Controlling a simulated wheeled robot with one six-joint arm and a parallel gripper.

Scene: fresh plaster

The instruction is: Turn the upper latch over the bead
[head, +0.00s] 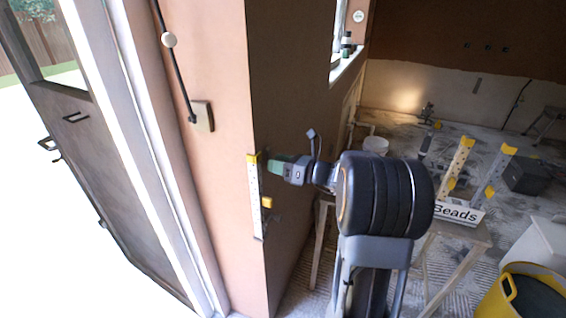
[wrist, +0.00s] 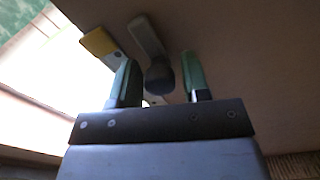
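The bead (head: 257,205), a pale perforated strip with a yellow top end, stands upright along the wall corner. Its yellow end (wrist: 98,42) also shows in the wrist view. The upper latch (wrist: 146,36) is a pale bar with a dark round knob (wrist: 160,76), beside the bead end and apart from it. My gripper (head: 278,164) is at the wall corner near the bead's top. In the wrist view its green fingers (wrist: 160,82) stand open on either side of the knob, with narrow gaps. In the head view my gripper hides the upper latch. A yellow piece (head: 267,202) sits lower by the bead.
A dark door (head: 75,130) and white frame are at left. A box with a cord (head: 202,117) is on the wall.

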